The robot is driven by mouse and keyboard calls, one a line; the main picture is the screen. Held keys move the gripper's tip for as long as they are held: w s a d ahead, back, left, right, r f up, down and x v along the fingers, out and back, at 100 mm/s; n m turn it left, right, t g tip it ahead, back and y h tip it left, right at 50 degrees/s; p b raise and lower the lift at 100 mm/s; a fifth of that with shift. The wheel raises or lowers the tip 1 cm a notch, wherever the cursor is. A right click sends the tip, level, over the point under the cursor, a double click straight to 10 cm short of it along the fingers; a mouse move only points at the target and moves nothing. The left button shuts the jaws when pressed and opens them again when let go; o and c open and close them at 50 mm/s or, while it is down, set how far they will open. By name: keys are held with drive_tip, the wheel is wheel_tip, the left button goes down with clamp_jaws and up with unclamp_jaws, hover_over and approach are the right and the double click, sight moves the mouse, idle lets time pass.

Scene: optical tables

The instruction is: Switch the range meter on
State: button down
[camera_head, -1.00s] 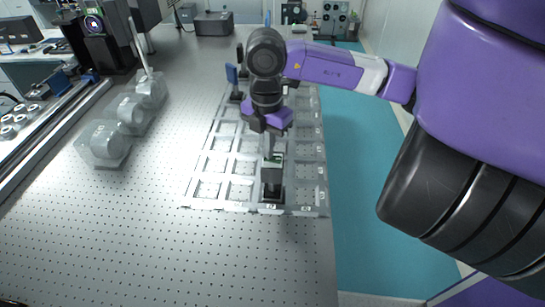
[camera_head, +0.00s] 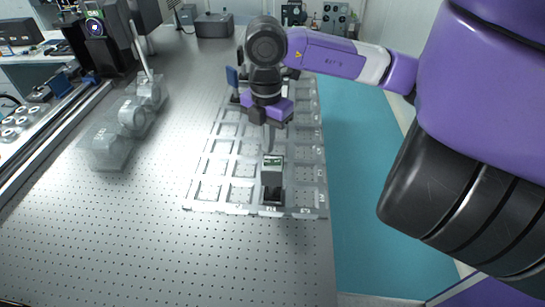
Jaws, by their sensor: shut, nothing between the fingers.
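A small dark box-shaped device with a pale green panel on top, which appears to be the range meter (camera_head: 272,180), stands upright in a near cell of the clear gridded tray (camera_head: 208,209). Its panel faces up toward the camera; any switch or lettering is too small to make out. My gripper (camera_head: 269,148) points down just behind and above the device's top. Its fingers are shut and empty. A small gap seems to show between the fingertips and the panel, but I cannot tell for sure whether they touch.
A blue-faced upright part (camera_head: 232,77) stands at the tray's far left. The near table is clear. The teal floor (camera_head: 365,190) lies beyond its right edge.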

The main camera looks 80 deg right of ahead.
sight(268, 161)
drive_tip(key=shift+r+p, duration=0.55)
drive_tip(key=shift+r, duration=1.15)
